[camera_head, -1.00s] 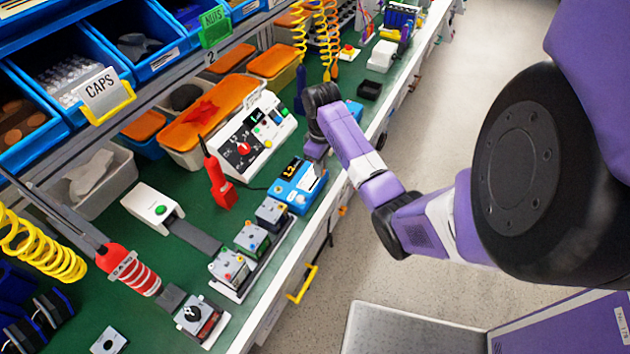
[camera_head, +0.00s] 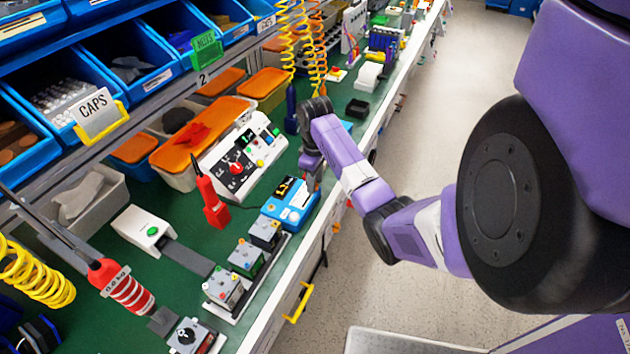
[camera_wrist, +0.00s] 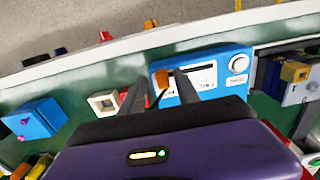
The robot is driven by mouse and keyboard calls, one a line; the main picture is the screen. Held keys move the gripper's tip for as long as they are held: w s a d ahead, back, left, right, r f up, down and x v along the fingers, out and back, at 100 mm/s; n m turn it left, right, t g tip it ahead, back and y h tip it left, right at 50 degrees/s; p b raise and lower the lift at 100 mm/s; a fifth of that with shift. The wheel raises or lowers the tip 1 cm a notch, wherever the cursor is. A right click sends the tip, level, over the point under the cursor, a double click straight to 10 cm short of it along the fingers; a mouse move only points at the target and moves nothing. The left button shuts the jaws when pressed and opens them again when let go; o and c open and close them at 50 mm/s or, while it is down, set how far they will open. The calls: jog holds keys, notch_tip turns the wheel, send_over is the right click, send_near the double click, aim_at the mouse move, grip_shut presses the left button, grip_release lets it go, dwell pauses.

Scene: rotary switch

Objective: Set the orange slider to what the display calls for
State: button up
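The blue box (camera_head: 284,210) stands near the front edge of the green bench, with a small dark display (camera_head: 283,187) showing orange characters too small to read. In the wrist view the blue box (camera_wrist: 216,62) shows a slot, a round white button and the orange slider (camera_wrist: 162,78) at its left end. My gripper (camera_head: 314,178) is low over the right end of the box. In the wrist view my gripper (camera_wrist: 160,77) has its two dark fingers apart, one on each side of the orange slider. I cannot tell whether either finger touches it.
A white control panel (camera_head: 215,160) with a red knob and a red handheld device (camera_head: 213,203) are behind the box. Several grey modules on a rail (camera_head: 236,308) stand to its left. Blue bins hang above. The floor aisle (camera_head: 425,150) at right is clear.

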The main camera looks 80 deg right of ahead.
notch_tip(320, 180, up, 8)
jog(key=shift+f, duration=0.1)
dwell(0.4)
dwell(0.4)
